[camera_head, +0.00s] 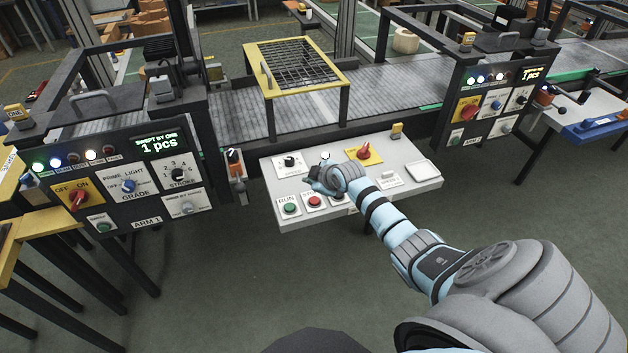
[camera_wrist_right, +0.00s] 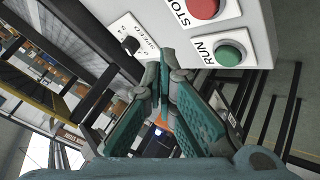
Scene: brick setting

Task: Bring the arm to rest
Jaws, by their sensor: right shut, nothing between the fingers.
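My right arm (camera_head: 405,240) reaches in from the lower right of the head view over a white control panel (camera_head: 419,190). My right gripper (camera_head: 318,181) is above the panel, near the green RUN button (camera_head: 290,208) and the red STOP button (camera_head: 314,201). In the right wrist view the fingers (camera_wrist_right: 160,75) are shut with nothing between them. The RUN button (camera_wrist_right: 229,53), the STOP button (camera_wrist_right: 204,8) and a black SPEED knob (camera_wrist_right: 130,45) show beyond them. My left gripper is not in view.
A conveyor (camera_head: 385,86) with a yellow-framed grate (camera_head: 345,84) runs behind the panel. A dark ARM 1 control box (camera_head: 150,137) stands at left and another box (camera_head: 470,135) at right. Floor is clear in front.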

